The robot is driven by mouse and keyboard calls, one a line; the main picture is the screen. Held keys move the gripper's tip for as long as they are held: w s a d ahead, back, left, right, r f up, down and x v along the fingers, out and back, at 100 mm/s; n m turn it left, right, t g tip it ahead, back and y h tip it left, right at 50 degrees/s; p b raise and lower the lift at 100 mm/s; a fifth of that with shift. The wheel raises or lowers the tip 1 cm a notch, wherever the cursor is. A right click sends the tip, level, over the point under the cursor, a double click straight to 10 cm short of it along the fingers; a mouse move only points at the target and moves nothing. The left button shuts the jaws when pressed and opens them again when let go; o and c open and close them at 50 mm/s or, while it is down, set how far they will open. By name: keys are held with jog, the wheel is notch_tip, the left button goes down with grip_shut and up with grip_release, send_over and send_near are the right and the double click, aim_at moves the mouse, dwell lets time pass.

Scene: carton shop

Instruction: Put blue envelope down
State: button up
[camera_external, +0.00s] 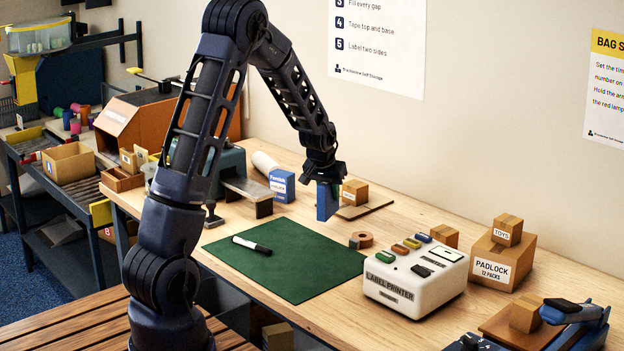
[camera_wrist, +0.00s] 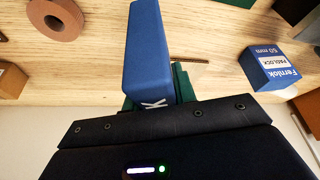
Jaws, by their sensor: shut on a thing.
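The blue envelope (camera_external: 327,202) hangs upright below my gripper (camera_external: 324,178) in the external view, over the area behind the green mat (camera_external: 290,262). It looks like a flat blue block. In the wrist view the blue envelope (camera_wrist: 147,50) is clamped by my gripper and points away from the palm, with part of a white mark near the jaws. My gripper is shut on it. The jaws hide its held end. I cannot tell whether its lower end touches the table.
A tape roll (camera_external: 361,240) and label printer (camera_external: 415,275) stand to the right. A blue padlock box (camera_external: 282,186) stands to the left, and a small carton (camera_external: 355,192) behind. Most of the mat is bare.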

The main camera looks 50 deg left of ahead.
aim_at(329, 204)
jog(key=shift+f, duration=1.55)
jog(key=shift+f, duration=0.45)
jog(key=o, duration=1)
jog(key=shift+o, duration=0.2)
